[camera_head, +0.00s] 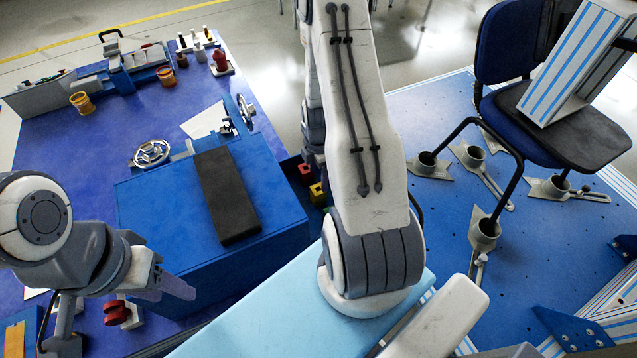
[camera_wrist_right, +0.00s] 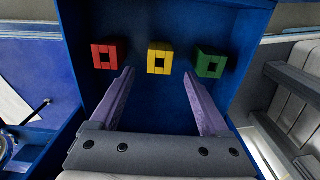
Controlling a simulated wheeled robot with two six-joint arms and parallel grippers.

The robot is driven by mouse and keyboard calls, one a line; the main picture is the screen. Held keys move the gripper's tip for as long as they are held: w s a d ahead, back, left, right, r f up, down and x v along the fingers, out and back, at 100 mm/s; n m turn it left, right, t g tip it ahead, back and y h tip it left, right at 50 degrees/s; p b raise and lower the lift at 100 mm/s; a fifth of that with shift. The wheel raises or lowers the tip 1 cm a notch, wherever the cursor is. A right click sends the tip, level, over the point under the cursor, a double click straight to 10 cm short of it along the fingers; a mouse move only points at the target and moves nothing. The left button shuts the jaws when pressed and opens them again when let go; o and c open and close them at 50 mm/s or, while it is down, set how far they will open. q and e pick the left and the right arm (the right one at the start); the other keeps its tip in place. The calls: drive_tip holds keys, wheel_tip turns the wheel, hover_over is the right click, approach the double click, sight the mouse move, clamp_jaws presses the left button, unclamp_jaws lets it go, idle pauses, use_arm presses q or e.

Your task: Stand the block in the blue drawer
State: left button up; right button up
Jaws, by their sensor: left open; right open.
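The blue drawer (camera_wrist_right: 158,110) is open under my right gripper in the right wrist view. A red block (camera_wrist_right: 105,56), a yellow block (camera_wrist_right: 160,58) and a green block (camera_wrist_right: 211,63) sit in a row inside it, each with a dark square hole in its face. I cannot tell which of them stand or lie. My right gripper (camera_wrist_right: 160,85) is open and empty, its fingers spread below the yellow block in the picture. In the head view my arm hides it and part of the drawer; the red block (camera_head: 305,172) and yellow block (camera_head: 317,193) show. My left gripper (camera_head: 172,286) is open, away from the drawer.
A blue cabinet (camera_head: 160,225) with a black pad (camera_head: 226,195) on top stands left of the drawer. A handwheel (camera_head: 151,153) is behind it. A blue chair (camera_head: 510,50) stands on a perforated blue platform (camera_head: 425,220) at the right.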

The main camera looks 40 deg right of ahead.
drive_tip(key=shift+r, duration=2.1)
